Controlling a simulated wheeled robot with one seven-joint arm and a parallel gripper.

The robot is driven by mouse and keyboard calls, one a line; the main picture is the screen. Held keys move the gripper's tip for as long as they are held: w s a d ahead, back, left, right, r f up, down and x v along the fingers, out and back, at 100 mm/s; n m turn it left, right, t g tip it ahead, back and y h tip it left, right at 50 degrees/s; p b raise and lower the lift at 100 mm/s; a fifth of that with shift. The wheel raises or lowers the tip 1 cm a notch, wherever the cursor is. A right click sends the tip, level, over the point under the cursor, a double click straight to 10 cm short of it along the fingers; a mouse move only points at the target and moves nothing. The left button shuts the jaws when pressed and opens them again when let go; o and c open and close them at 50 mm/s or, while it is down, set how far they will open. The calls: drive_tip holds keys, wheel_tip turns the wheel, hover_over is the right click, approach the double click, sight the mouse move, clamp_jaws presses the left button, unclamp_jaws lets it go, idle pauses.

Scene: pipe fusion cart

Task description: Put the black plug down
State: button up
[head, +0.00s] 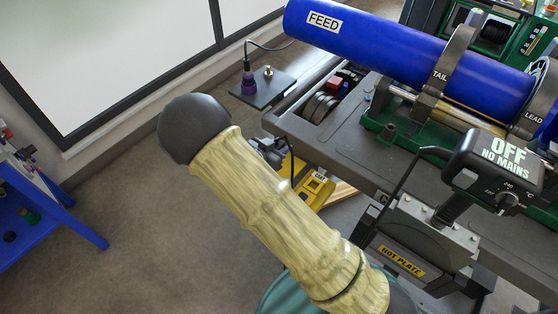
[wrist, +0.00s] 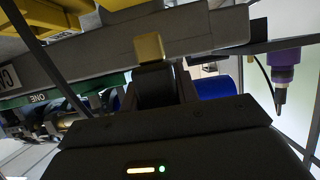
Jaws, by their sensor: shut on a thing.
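My gripper (wrist: 157,100) is shut on the black plug (wrist: 153,88) in the wrist view. The plug is a dark rounded body with a square brass end (wrist: 149,47) that points away from the gripper, toward the grey cart edge behind it. I cannot tell whether the brass end touches anything. In the head view my arm hides most of the gripper; only dark parts of it (head: 268,150) show beside the cart's near left corner. The plug cannot be made out clearly there.
The grey cart (head: 320,150) carries the blue FEED pipe (head: 390,45). A yellow item (head: 315,188) and hot plate (head: 400,258) are close by.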

drive_tip(key=shift+f, duration=0.9)
drive_tip(key=shift+f, duration=2.05)
drive_tip(key=shift+d, duration=0.1)
drive_tip(key=shift+f, duration=0.15)
drive_tip(key=o, duration=1)
